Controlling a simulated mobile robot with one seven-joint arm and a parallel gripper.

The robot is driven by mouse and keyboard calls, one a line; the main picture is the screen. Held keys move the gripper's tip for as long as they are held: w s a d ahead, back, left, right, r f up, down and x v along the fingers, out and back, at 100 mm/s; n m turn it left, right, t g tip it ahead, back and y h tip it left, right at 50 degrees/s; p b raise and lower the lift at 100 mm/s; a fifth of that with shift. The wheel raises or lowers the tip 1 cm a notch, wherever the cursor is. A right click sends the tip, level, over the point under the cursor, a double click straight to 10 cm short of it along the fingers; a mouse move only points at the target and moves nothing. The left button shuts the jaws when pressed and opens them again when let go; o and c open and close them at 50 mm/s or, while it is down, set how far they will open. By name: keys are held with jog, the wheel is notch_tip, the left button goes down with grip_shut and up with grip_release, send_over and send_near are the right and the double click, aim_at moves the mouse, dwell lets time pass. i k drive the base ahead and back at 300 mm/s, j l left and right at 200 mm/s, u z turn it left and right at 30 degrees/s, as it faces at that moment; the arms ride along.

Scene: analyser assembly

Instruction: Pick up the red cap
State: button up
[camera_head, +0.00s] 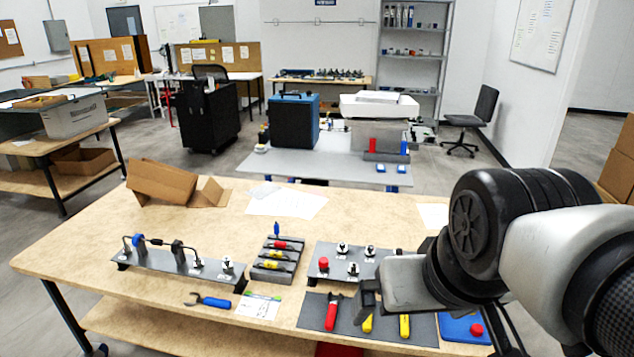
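A small red cap-like piece (477,330) lies on a blue tray (456,334) at the front right of the wooden table. A second red cap-like piece (323,263) sits at the left of a grey plate (335,277) with several metal fittings. I cannot tell which one is the task's red cap. My gripper (368,298) is over the front of the table, between the two red pieces and apart from both. Its dark fingers are small and seen from the side, so its opening is unclear. My arm hides the right part of the grey plate.
A dark mat (312,311) holds red- and yellow-handled tools beneath my gripper. A screwdriver rack (271,268), a fixture with a blue-ended tube (158,262) and a blue-handled wrench (215,302) lie to the left. A cardboard box (160,182) stands at the back left. The table's middle is mostly clear.

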aim_at(477, 330)
jog(key=k+l, duration=0.1)
jog(key=l+z, duration=0.1)
jog(key=z, duration=0.35)
jog(key=i+z, duration=0.15)
jog(key=z, duration=0.35)
jog(key=l+u, duration=0.45)
jog(key=l, duration=0.4)
jog(key=i+j+z, duration=0.2)
jog(key=j, duration=0.15)
jog(key=i+j+z, duration=0.25)
jog(key=k+j, duration=0.1)
jog(key=k, duration=0.4)
jog(key=k+j, duration=0.1)
jog(key=j, duration=0.2)
jog(key=k+j, duration=0.1)
jog(key=j, duration=0.2)
jog(key=k+j, duration=0.1)
jog(key=j, duration=0.2)
